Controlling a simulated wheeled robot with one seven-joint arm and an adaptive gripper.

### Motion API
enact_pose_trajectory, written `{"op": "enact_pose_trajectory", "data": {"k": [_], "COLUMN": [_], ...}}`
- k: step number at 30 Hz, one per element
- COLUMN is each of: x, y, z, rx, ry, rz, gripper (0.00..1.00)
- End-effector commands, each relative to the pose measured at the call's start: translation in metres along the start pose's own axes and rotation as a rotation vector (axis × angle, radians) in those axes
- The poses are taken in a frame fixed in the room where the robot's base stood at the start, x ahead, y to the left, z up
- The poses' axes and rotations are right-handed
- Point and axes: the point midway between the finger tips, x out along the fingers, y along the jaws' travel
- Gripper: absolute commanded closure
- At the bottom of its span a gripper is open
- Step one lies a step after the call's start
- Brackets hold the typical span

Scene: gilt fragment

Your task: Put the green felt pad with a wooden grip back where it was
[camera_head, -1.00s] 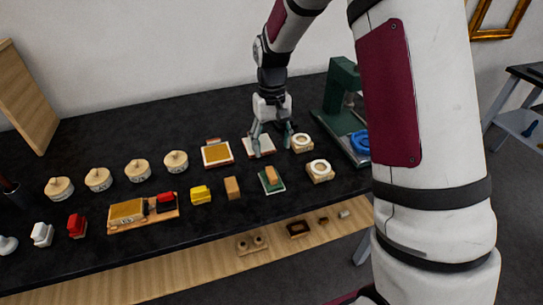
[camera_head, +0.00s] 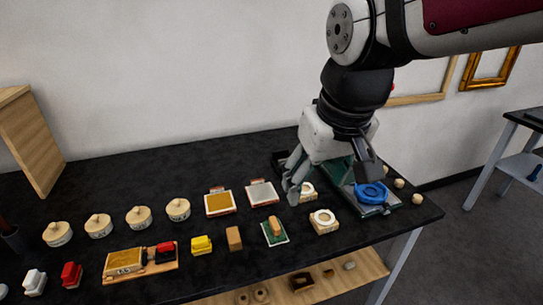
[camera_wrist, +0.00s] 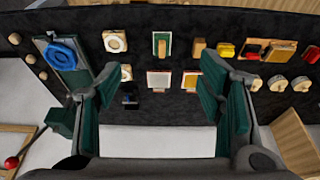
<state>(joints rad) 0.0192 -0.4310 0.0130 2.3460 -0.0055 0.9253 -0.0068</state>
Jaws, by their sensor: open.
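The green felt pad (camera_head: 266,238) lies on the black table near its front, with its wooden grip (camera_head: 274,223) on top. The pad also shows at the top middle of the wrist view (camera_wrist: 155,45). My gripper (camera_head: 332,180) is open with nothing between its fingers. It is above the back right part of the table, behind and to the right of the pad and apart from it. In the wrist view the spread fingers (camera_wrist: 159,88) point toward the table, with the pad beyond them.
A wooden block (camera_head: 234,238) stands left of the pad, and a white-ringed block (camera_head: 323,221) right of it. A gold-topped tile (camera_head: 219,203) and a grey-topped tile (camera_head: 262,194) lie behind. A blue ring (camera_head: 371,193) sits on the green device, partly hidden by my gripper.

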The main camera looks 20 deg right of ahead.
Motion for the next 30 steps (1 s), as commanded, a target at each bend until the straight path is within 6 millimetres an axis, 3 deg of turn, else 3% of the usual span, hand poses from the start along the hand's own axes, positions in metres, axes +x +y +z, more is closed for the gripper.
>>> {"op": "enact_pose_trajectory", "data": {"k": [3,10,30], "x": [-0.014,-0.021,-0.021], "y": [0.000,0.000,0.000], "z": [0.031,0.064,0.069], "rx": [0.001,0.002,0.002], "ry": [0.064,0.128,0.136], "rz": [0.000,-0.002,-0.003], "gripper": [0.38,0.38,0.38]}}
